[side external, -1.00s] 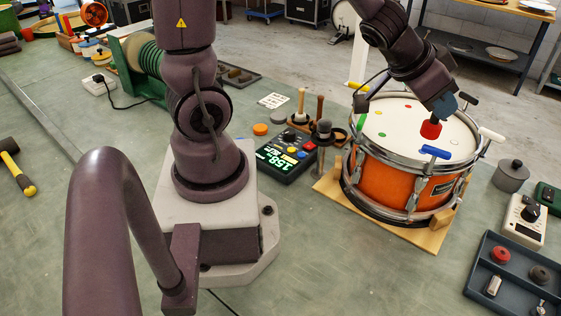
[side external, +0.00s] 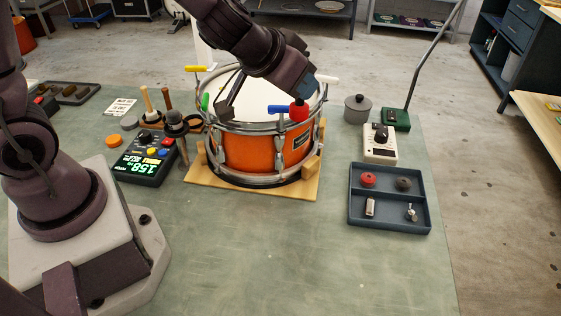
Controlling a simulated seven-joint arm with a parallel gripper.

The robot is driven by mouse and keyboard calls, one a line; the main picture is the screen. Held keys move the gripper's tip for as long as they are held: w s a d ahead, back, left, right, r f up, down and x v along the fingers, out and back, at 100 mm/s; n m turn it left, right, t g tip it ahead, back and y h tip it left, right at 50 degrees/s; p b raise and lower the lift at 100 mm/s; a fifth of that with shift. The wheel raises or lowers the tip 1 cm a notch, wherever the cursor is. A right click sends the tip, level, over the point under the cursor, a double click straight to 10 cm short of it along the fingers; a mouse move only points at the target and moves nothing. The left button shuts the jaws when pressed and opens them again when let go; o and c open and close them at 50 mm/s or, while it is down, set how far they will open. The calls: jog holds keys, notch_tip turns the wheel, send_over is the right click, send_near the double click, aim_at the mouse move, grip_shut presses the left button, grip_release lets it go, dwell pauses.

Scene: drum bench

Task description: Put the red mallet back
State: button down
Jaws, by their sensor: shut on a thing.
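The red mallet's head (side external: 299,110) shows at the front right of the drum, just right of a blue T-handle. My gripper (side external: 314,84) is shut on the mallet just above the head; the mallet's handle is mostly hidden by the gripper and arm. In this view the head overlaps the drum's front rim, and I cannot tell whether it touches it. The orange drum (side external: 238,148) with a white skin sits on a wooden base. A holder (side external: 191,121) left of the drum carries upright wooden-handled sticks and a dark-headed mallet (side external: 174,118); its free places are unclear.
T-handles stand around the drum rim, including blue (side external: 279,109), yellow (side external: 194,69) and white (side external: 326,79) ones. A blue-grey tray (side external: 388,231) and a cream device (side external: 380,150) stand right. The front bench is clear.

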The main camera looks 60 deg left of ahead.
jog(key=shift+w+f+m, duration=0.15)
jog(key=shift+f, duration=0.5)
jog(key=shift+w+f+m, duration=0.15)
jog(key=shift+f, duration=0.45)
